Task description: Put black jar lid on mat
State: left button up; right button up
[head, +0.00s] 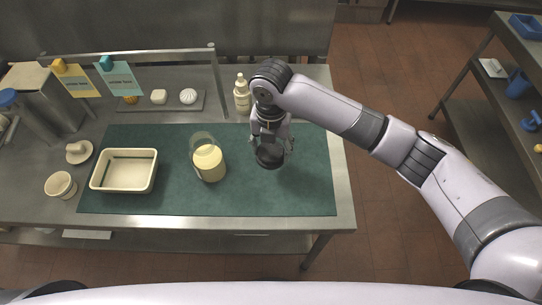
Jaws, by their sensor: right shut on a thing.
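The black jar lid (268,157) is a dark round disc between the fingers of my right gripper (271,146). My right gripper points down over the right part of the green mat (300,195) and is shut on the lid. The gripper hides part of the lid, and I cannot tell whether the lid touches the mat. An open glass jar (209,162) with pale yellow contents stands on the mat, left of the gripper. My left gripper is not in view.
A cream rectangular tray (124,186) lies on the mat's left part. A small cup (60,185) and a pale round object (79,152) stand left of it. A white bottle (242,94) stands behind the mat, close to my right arm. The mat's front right is clear.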

aim_at(271, 150)
notch_tip(271, 150, down, 5)
jog(key=shift+f+p, duration=0.1)
jog(key=shift+p, duration=0.25)
jog(key=shift+f, duration=0.25)
jog(key=shift+f, duration=0.15)
jog(key=o, duration=1.4)
notch_tip(271, 150, up, 12)
jog(key=shift+r+b, duration=0.2)
jog(key=shift+b, duration=0.7)
